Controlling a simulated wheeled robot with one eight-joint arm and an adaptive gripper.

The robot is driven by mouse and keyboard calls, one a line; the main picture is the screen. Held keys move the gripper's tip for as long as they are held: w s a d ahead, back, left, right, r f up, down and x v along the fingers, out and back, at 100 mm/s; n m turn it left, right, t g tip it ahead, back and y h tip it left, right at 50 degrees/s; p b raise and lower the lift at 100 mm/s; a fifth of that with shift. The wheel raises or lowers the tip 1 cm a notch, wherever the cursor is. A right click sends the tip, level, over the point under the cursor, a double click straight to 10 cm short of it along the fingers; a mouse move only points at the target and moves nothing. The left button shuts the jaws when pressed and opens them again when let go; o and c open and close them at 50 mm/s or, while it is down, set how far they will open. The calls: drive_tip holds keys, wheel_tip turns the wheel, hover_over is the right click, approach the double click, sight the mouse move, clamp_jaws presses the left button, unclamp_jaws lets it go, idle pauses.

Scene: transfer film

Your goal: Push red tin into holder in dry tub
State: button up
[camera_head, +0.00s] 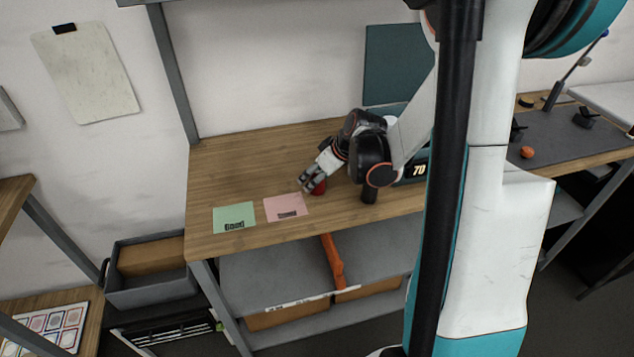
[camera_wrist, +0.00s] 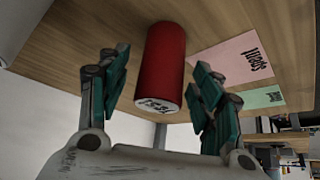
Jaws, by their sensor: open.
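The red tin (camera_head: 319,187) stands on the wooden table beside the pink sheet, partly hidden by my gripper (camera_head: 309,183). In the wrist view the tin (camera_wrist: 166,62) lies between the two spread fingers of my gripper (camera_wrist: 161,64). A gap shows between the tin and each finger, so the gripper is open around it. I cannot make out a holder or a dry tub; a dark teal box marked 70 (camera_head: 418,170) is largely hidden behind my arm.
A pink sheet (camera_head: 285,206) and a green sheet (camera_head: 234,216) lie on the wooden table (camera_head: 240,166) near its front edge. The table's left rear is clear. A grey crate (camera_head: 150,290) stands at the lower left, and an orange ball (camera_head: 527,152) is on the right bench.

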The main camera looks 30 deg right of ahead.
drive_tip(key=c, duration=1.2)
drive_tip(key=shift+r, duration=0.15)
